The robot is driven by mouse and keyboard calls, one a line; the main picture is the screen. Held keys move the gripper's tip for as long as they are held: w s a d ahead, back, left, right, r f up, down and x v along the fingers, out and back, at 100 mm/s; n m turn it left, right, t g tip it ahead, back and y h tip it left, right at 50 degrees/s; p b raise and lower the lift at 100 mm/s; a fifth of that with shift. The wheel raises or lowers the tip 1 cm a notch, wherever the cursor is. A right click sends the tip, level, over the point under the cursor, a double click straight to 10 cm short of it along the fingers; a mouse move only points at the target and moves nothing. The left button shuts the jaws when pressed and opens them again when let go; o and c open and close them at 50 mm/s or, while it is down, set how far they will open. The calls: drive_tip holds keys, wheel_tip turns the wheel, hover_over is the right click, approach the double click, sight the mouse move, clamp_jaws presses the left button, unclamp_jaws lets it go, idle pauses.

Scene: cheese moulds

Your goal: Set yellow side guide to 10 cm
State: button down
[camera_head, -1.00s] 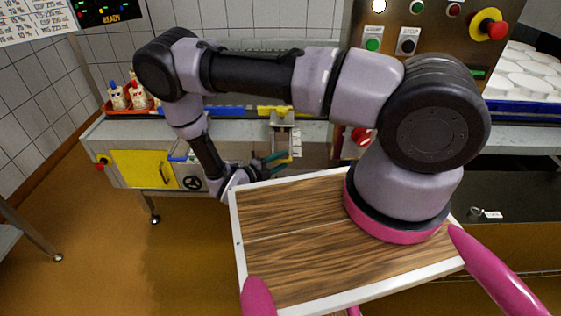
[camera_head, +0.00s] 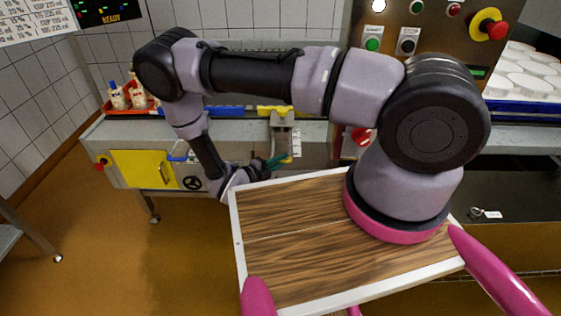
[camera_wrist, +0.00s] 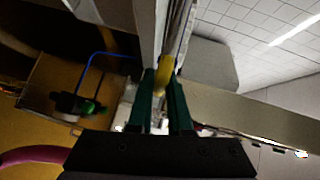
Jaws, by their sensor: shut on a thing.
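The yellow side guide (camera_head: 275,110) shows as a short yellow bar at the conveyor edge in the head view. Below it is a grey metal bracket (camera_head: 282,121), with a white scale plate (camera_head: 297,142) on its right side. My gripper (camera_head: 278,162) is low at the front of the bracket, with its green fingers close together. In the wrist view my gripper (camera_wrist: 161,88) has its two fingers around a yellow part (camera_wrist: 164,74), which looks like the guide's handle. The fingers hide part of it. The scale reading is too small to make out.
Blue rails (camera_head: 228,111) run beside the guide. A yellow door (camera_head: 143,169) and a black handwheel (camera_head: 192,183) are on the machine front, left of my gripper. A control panel (camera_head: 430,35) with a red stop button stands at the right.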

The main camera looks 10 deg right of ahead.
idle(0.8)
drive_tip(key=w+d, duration=0.2)
drive_tip(key=w, duration=0.7)
drive_tip(key=shift+w+d, duration=0.2)
drive_tip(key=shift+w, duration=0.2)
drive_tip(key=c, duration=0.8)
unclamp_jaws()
drive_tip(key=shift+c, duration=0.2)
drive_tip(key=shift+s, duration=0.1)
drive_tip(key=v, duration=1)
drive_tip(key=shift+s+a, duration=0.2)
drive_tip(key=shift+a, duration=0.05)
